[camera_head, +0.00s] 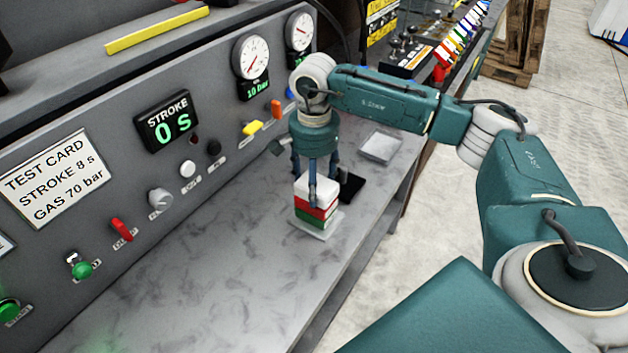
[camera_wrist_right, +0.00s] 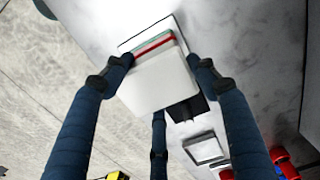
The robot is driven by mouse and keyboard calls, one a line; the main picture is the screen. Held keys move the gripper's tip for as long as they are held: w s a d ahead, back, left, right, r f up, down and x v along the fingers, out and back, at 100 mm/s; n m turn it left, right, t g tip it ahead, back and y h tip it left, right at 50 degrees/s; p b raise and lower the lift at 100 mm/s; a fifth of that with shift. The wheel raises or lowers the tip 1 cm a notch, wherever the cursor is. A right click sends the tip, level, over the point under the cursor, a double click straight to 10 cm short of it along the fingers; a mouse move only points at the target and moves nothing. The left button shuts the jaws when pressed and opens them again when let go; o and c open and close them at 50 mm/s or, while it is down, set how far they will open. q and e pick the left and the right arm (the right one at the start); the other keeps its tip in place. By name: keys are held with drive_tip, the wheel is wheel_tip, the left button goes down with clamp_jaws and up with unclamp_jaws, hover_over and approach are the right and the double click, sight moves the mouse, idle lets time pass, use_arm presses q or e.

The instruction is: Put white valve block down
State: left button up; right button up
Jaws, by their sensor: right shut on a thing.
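The white valve block (camera_head: 317,186) is at the top of a stack on the grey bench; it also shows in the right wrist view (camera_wrist_right: 158,85). Under it are a red layer (camera_head: 312,206) and a green layer (camera_head: 305,216), on a pale square plate (camera_head: 314,230). My right gripper (camera_head: 314,188) points down from above, its fingers shut on the white valve block. The block looks level and lined up with the layers below; I cannot tell whether it rests on them. My left gripper is not in view.
The control panel (camera_head: 150,180) with knobs and gauges rises on the left. The bench front (camera_head: 200,290) is clear.

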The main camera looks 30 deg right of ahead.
drive_tip(key=shift+r, duration=0.1)
drive_tip(key=o, duration=1.9)
drive_tip(key=shift+r, duration=0.1)
drive_tip(key=shift+r+b, duration=0.2)
drive_tip(key=shift+b, duration=0.1)
wheel_tip(320, 180, up, 11)
drive_tip(key=b, duration=0.3)
drive_tip(key=shift+r, duration=0.2)
